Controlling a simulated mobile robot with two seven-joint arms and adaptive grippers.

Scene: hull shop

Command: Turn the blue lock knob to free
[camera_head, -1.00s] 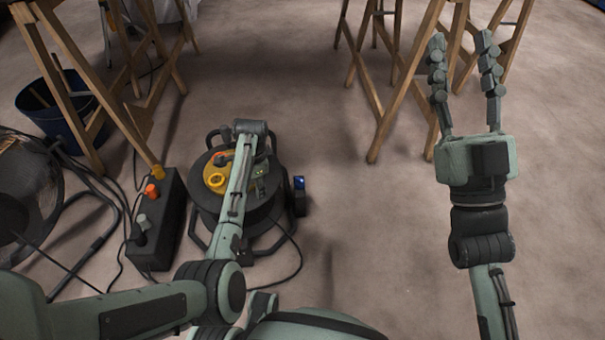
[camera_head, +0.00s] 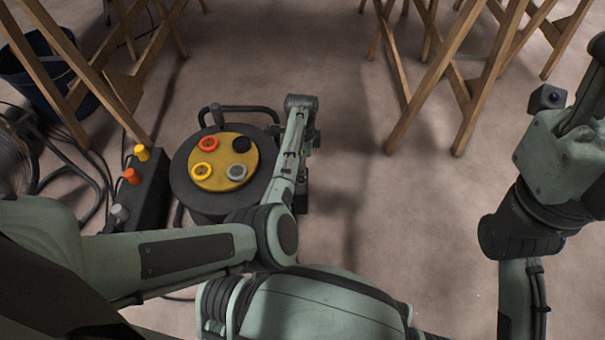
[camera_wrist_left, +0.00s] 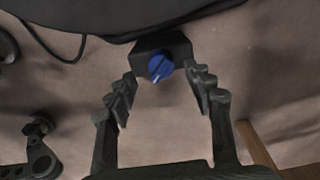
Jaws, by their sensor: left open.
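The blue lock knob (camera_wrist_left: 160,66) sits on the face of a dark box (camera_wrist_left: 170,46) at the side of the cable reel in the left wrist view. A pale pointer line on it points down and slightly left. My left gripper (camera_wrist_left: 161,77) is open, its two fingers apart on either side of the knob; I see no contact. In the head view my left forearm hides the knob, and the left fingers are not clear. My right gripper (camera_head: 575,130) is at the right edge, partly cut off, away from the reel.
The reel's yellow disc (camera_head: 221,178) carries orange, black, yellow and grey sockets. A dark box (camera_head: 142,190) with yellow, orange and grey plugs stands left of it, among cables. Wooden trestles (camera_head: 490,80) and a blue bucket (camera_head: 45,85) stand behind. Floor right of the reel is clear.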

